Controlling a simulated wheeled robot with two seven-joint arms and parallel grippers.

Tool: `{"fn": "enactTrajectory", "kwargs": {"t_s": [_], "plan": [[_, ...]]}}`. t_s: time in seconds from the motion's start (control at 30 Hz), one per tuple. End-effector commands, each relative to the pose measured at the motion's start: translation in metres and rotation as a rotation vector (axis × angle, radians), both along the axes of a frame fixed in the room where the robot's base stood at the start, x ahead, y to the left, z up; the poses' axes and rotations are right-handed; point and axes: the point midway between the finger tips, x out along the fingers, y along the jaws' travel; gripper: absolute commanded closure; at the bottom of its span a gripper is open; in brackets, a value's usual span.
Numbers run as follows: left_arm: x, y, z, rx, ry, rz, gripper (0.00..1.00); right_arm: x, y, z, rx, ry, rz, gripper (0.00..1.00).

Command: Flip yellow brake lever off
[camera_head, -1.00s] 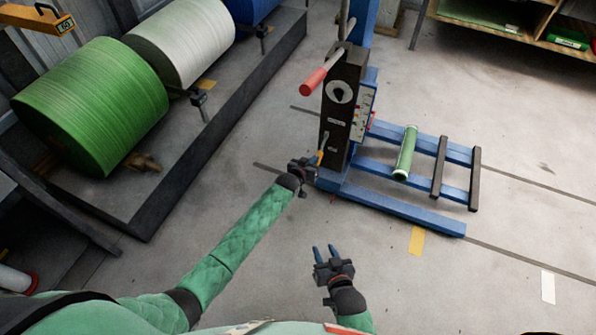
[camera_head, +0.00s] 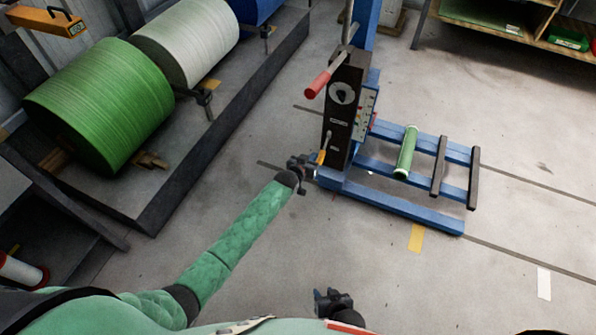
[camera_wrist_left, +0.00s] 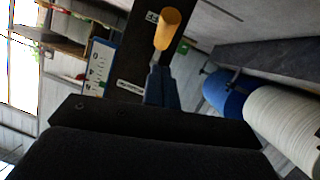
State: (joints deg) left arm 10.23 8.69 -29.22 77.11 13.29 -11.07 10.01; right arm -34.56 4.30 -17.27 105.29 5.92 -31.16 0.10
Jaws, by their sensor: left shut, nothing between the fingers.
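The yellow brake lever (camera_head: 321,156) sits low on the black panel (camera_head: 343,110) of the blue machine stand. In the left wrist view its yellow grip (camera_wrist_left: 168,29) is just beyond my fingertips. My left gripper (camera_head: 313,167) is beside the lever's lower end in the head view. In the left wrist view its blue fingers (camera_wrist_left: 161,85) are together with nothing between them. I cannot tell whether they touch the lever. My right gripper (camera_head: 328,296) is low over the floor near the bottom edge, away from the stand; its fingers are too unclear to read.
A red-handled lever (camera_head: 318,84) sticks out higher on the panel. Blue floor rails (camera_head: 405,210) with a green roll (camera_head: 405,153) extend right. Large green (camera_head: 103,105) and white (camera_head: 187,42) rolls stand on a dark platform at left. The floor in front is clear.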

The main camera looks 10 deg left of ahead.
Motion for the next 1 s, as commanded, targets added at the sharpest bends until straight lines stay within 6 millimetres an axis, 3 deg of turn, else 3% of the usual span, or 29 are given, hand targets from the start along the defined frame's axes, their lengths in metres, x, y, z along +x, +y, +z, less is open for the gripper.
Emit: {"fn": "enactTrajectory", "kwargs": {"t_s": [0.3, 0.5, 1.0], "plan": [[-0.053, 0.026, 0.013, 0.001, 0.002, 0.000, 1.00, 0.001, 0.000, 0.007, 0.000, -0.001, 0.001, 0.64], [-0.076, 0.037, 0.020, 0.000, 0.000, 0.000, 1.00, -0.001, 0.002, 0.010, 0.002, 0.001, 0.001, 0.64], [-0.087, 0.042, 0.023, 0.000, 0.000, 0.000, 1.00, 0.000, 0.001, 0.010, 0.002, 0.000, 0.001, 0.64]]}}
